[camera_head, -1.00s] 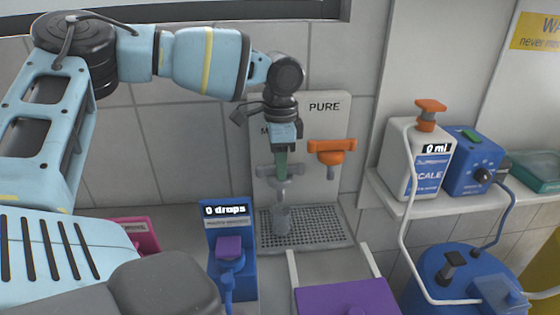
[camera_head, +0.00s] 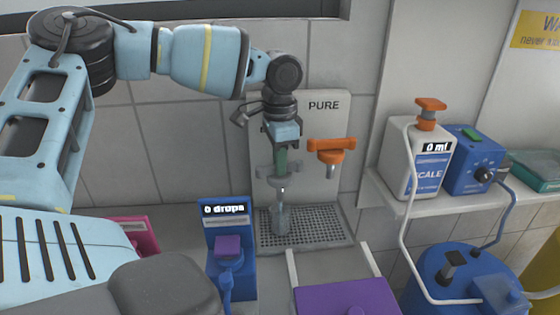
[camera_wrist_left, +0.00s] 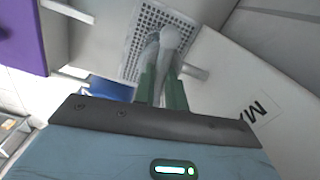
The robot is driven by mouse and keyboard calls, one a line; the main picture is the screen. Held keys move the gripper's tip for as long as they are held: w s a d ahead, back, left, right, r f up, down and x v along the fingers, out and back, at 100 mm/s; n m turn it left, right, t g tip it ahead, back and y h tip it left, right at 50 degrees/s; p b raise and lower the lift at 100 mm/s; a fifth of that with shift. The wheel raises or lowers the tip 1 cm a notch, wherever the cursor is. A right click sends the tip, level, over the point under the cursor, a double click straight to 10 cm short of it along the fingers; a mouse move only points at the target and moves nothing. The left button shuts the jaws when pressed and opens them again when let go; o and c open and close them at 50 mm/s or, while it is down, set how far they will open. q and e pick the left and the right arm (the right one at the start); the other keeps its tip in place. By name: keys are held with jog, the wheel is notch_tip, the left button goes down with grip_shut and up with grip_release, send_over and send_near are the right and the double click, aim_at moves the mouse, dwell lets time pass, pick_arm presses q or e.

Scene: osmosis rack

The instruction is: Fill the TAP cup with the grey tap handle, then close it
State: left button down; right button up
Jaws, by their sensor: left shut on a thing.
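The grey tap handle (camera_head: 264,171) is on the white panel, left of an orange tap handle (camera_head: 331,146) under the word PURE. My left gripper (camera_head: 281,172) is at the grey handle from above, its green fingers shut on the handle's middle. In the left wrist view the two green fingers (camera_wrist_left: 162,90) straddle a grey part of the tap. A see-through cup (camera_head: 280,222) stands on the perforated drip tray (camera_head: 322,232) below the grey tap. I cannot tell how much water is in it. My right gripper is out of view.
A purple box (camera_head: 345,299) is in front. The SCALE bottle (camera_head: 410,165) and a blue device (camera_head: 473,165) stand on the right shelf. A blue drum (camera_head: 440,272) is below.

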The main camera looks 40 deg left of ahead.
pick_arm(q)
jog(key=n, duration=0.4)
jog(key=shift+n, duration=1.8)
jog(key=shift+n+b, duration=0.3)
jog(key=c, duration=1.4)
grip_release()
jog(key=shift+c, duration=0.2)
jog(key=shift+r, duration=0.1)
notch_tip(320, 180, up, 8)
jog(key=shift+f, duration=0.15)
